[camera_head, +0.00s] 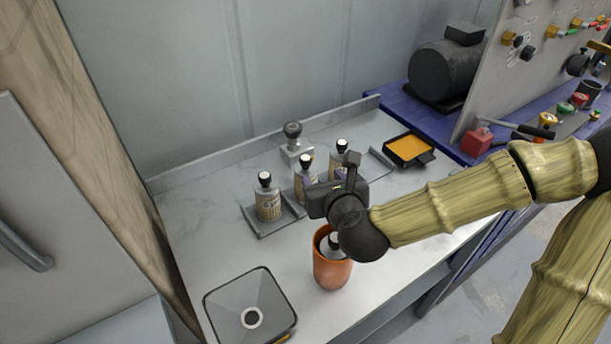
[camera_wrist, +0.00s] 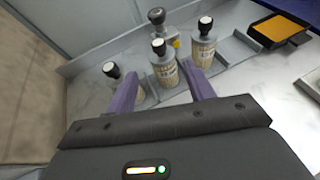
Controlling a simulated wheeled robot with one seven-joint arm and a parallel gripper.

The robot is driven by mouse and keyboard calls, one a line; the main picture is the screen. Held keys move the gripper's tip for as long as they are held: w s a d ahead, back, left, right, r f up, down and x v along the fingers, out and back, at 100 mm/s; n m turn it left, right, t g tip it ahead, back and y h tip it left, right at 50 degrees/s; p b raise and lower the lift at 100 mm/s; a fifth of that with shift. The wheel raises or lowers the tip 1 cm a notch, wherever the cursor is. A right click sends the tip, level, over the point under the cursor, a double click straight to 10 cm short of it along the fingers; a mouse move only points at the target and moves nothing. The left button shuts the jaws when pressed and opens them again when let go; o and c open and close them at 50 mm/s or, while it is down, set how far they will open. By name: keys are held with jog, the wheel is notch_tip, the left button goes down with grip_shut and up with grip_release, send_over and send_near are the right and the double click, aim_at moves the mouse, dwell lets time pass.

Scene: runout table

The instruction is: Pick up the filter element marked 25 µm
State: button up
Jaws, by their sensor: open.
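Three filter elements with pale printed labels and black-and-white top knobs stand upright in a row: left (camera_head: 268,205), middle (camera_head: 302,186), right (camera_head: 341,158). I cannot read their markings, so I cannot tell which is 25 µm. My gripper (camera_wrist: 160,72) is open, its purple fingers pointing at the row. In the wrist view the middle element (camera_wrist: 165,72) shows between the fingers, with no clear contact. The left element (camera_wrist: 112,72) is partly behind the left finger, and the right element (camera_wrist: 203,48) stands just beyond the right finger. In the head view my gripper partly hides the row.
The elements stand in a grey holder (camera_head: 272,228). A grey fitting with a dark knob (camera_head: 293,132) stands behind. An orange cup (camera_head: 332,272) is below my wrist. A dark-edged square plate (camera_head: 238,292) lies front left; an orange-filled tray (camera_head: 410,150) lies right.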

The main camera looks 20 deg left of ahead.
aim_at(304, 157)
jog(key=p+x, duration=0.2)
jog(key=x, duration=0.1)
jog(key=p+x, duration=0.2)
jog(key=x, duration=0.2)
jog(key=p+x, duration=0.2)
jog(key=x, duration=0.2)
jog(key=shift+a+f+p, duration=0.2)
jog(key=shift+f+p, duration=0.15)
jog(key=shift+p, duration=0.05)
jog(key=shift+s, duration=0.1)
jog(key=shift+w+a, duration=0.25)
jog(key=shift+w, duration=0.15)
jog(key=shift+p+x, duration=0.9)
jog(key=shift+x, duration=1.3)
jog(key=shift+w+d+f, duration=0.1)
jog(key=shift+w, duration=0.05)
